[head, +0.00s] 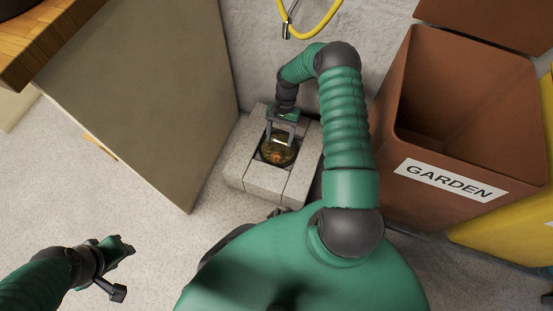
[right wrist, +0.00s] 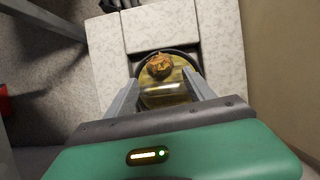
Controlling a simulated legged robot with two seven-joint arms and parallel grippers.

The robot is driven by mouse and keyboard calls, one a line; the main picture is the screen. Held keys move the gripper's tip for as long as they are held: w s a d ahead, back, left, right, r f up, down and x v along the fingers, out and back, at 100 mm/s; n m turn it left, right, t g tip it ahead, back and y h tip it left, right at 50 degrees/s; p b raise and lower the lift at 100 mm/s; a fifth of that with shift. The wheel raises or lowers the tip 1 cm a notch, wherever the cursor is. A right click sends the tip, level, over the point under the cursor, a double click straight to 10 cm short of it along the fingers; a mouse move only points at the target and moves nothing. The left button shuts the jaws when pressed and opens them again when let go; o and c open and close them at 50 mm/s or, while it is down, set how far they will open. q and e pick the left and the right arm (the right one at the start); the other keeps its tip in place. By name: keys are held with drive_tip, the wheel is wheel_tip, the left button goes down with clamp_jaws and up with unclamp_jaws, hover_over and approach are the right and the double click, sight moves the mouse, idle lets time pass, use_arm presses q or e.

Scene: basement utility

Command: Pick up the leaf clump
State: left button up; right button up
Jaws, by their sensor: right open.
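The leaf clump (right wrist: 159,67) is a small brown-orange bundle. It lies in a round, dark-rimmed pit (right wrist: 186,55) with a yellowish-brown surface, set between pale blocks. In the head view the clump (head: 277,155) shows as an orange-brown patch in the pit. My right gripper (head: 281,140) reaches down over the pit with its jaws open. In the right wrist view its two grey fingers stand apart, and the clump shows just beyond their tips, apart from them. My left gripper (head: 122,268) is open and empty over the floor at lower left.
Pale blocks (head: 239,170) frame the pit. A large beige panel (head: 150,90) stands to its left, with the wall behind. A brown GARDEN bin (head: 440,185) with its lid open stands right, beside a yellow bin (head: 510,225). A yellow hose (head: 310,32) hangs above.

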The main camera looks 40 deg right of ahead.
drive_tip(key=x, duration=0.3)
drive_tip(key=shift+d+b, duration=0.25)
drive_tip(key=shift+b, duration=0.1)
drive_tip(key=b+x, duration=0.4)
drive_tip(key=x, duration=0.1)
drive_tip(key=shift+a+f, duration=0.1)
drive_tip(key=shift+f, duration=0.15)
drive_tip(key=shift+r, duration=0.15)
drive_tip(key=c, duration=1.1)
drive_tip(key=shift+r, duration=0.15)
